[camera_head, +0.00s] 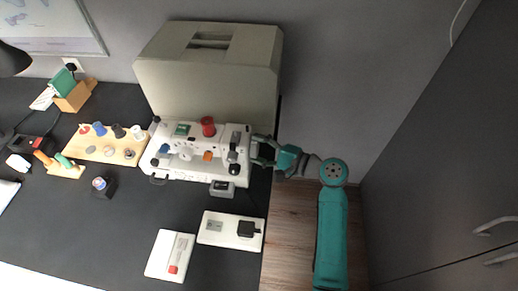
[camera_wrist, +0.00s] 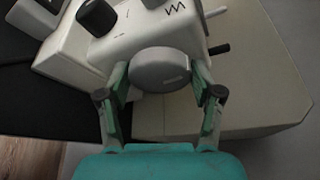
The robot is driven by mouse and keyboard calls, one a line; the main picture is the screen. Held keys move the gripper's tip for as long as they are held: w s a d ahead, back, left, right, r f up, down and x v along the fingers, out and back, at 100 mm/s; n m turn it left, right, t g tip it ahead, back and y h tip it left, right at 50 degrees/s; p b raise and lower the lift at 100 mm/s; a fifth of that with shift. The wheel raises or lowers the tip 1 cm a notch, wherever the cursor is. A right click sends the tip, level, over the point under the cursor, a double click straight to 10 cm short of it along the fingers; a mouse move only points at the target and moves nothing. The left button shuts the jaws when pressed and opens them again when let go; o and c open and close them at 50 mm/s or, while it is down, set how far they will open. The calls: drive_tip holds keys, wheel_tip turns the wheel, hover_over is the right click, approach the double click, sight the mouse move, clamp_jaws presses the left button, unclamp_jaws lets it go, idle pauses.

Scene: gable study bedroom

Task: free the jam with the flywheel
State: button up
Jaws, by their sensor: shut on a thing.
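A white sewing machine (camera_head: 187,154) stands on the black desk, with a red spool (camera_head: 208,126) on top. In the head view my gripper (camera_head: 256,152) reaches in from the right to the machine's right end. In the wrist view the grey round flywheel (camera_wrist: 160,70) sits on the end of the machine's body (camera_wrist: 152,30). My gripper (camera_wrist: 160,88) has one finger on each side of the flywheel and is shut on it. The flywheel itself is hidden by the gripper in the head view. The jam is not visible.
A large beige case (camera_head: 208,75) stands right behind the machine. A wooden rack (camera_head: 105,146) with several coloured spools is on the left. A dark cabinet (camera_head: 450,170) stands on the right.

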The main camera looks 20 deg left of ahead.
drive_tip(key=m, duration=0.1)
drive_tip(key=m+g+h, duration=0.1)
drive_tip(key=m, duration=0.1)
drive_tip(key=shift+w+r+m+h, duration=0.15)
drive_tip(key=shift+m+h, duration=0.15)
drive_tip(key=m+g+h, duration=0.1)
drive_tip(key=m+g, duration=0.1)
drive_tip(key=m, duration=0.1)
drive_tip(key=shift+w+g, duration=0.1)
drive_tip(key=shift+g, duration=0.2)
drive_tip(key=shift+m, duration=0.3)
drive_tip(key=o, duration=1.1)
drive_tip(key=shift+r, duration=0.15)
drive_tip(key=v, duration=1.1)
drive_tip(key=shift+w+d+r, duration=0.1)
drive_tip(key=shift+d, duration=0.3)
